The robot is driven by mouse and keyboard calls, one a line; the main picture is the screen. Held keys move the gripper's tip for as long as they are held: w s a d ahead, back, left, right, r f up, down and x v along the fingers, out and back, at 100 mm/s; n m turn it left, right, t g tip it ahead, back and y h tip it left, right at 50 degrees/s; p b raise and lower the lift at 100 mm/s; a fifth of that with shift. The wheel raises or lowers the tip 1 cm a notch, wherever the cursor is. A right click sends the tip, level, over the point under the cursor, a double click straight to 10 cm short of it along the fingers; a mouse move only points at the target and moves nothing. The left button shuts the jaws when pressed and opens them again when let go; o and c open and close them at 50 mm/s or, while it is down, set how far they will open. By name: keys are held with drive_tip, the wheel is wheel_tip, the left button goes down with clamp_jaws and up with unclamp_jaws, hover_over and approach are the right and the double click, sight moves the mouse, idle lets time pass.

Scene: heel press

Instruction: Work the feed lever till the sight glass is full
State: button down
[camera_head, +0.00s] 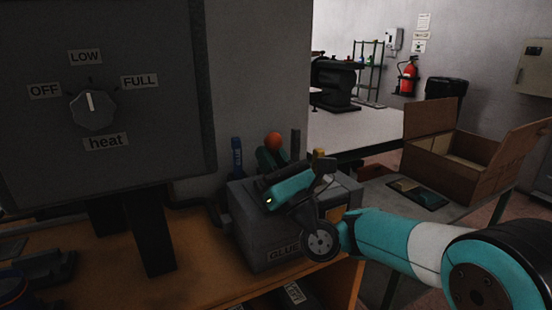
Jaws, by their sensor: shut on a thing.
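The grey glue box (262,242), with a partly covered label that starts "GLUE", stands on the orange-brown bench. My teal and dark gripper (272,162) is over its top and shut on the feed lever, just below the lever's orange-red ball knob (273,141). The lever's shaft and the contact are mostly hidden by the gripper. A narrow upright blue piece with small markings (237,156) stands at the box's left and may be the sight glass. I cannot read its level.
A grey press panel (150,130) with a heat knob (92,109), pointer near LOW, stands on dark legs at left. A dark post (295,143) and a yellow-topped piece (319,154) rise by the box. An open cardboard box (455,155) sits on a table at right.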

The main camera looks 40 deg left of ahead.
drive_tip(key=shift+w+d+r, duration=0.1)
drive_tip(key=shift+r, duration=0.25)
